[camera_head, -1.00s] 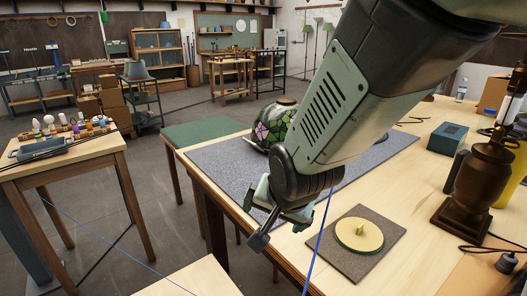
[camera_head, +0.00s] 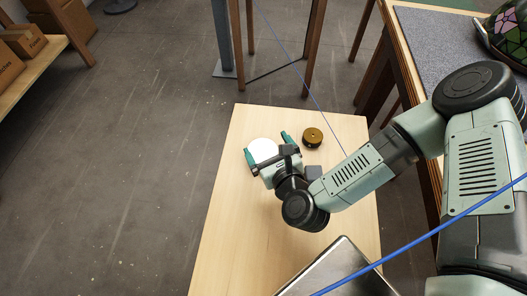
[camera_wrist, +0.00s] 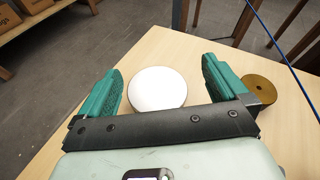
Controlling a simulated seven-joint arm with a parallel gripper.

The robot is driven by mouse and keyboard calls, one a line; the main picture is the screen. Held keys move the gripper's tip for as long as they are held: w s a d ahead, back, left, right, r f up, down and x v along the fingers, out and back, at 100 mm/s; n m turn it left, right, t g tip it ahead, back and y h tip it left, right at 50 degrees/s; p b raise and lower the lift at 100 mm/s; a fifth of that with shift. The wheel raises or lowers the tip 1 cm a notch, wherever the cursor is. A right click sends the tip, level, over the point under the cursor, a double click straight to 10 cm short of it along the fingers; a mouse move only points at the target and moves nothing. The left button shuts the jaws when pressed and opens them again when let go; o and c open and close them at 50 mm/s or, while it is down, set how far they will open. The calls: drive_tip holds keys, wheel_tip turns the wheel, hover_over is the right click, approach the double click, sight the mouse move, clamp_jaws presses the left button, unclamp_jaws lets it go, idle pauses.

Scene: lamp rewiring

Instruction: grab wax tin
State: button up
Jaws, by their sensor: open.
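A round white-topped thing, which I take for the wax tin (camera_head: 263,150), is on the small pale wooden table. In the wrist view the wax tin (camera_wrist: 157,89) shows as a plain white disc between my two green fingers. My gripper (camera_head: 267,143) is open, with one finger on either side of the tin; it also shows in the wrist view (camera_wrist: 160,66). A gap shows on both sides, so I see no grip on it. The tin's side wall and its near edge are hidden or hard to make out.
A brass-coloured round piece with a dark centre (camera_head: 312,136) stands close beyond the right finger. A small grey block (camera_head: 313,171) sits beside my wrist. The table's left side is clear.

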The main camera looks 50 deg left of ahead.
sight(263, 153)
drive_tip(key=f+m, duration=0.1)
drive_tip(key=s+d+f, duration=0.1)
drive_tip(key=f+m+h, duration=0.1)
drive_tip(key=shift+s+d+f+m+t, duration=0.15)
drive_tip(key=shift+s+d+m+t, duration=0.05)
drive_tip(key=shift+d+m+t, duration=0.1)
drive_tip(key=shift+x, duration=2.4)
drive_tip(key=c, duration=0.8)
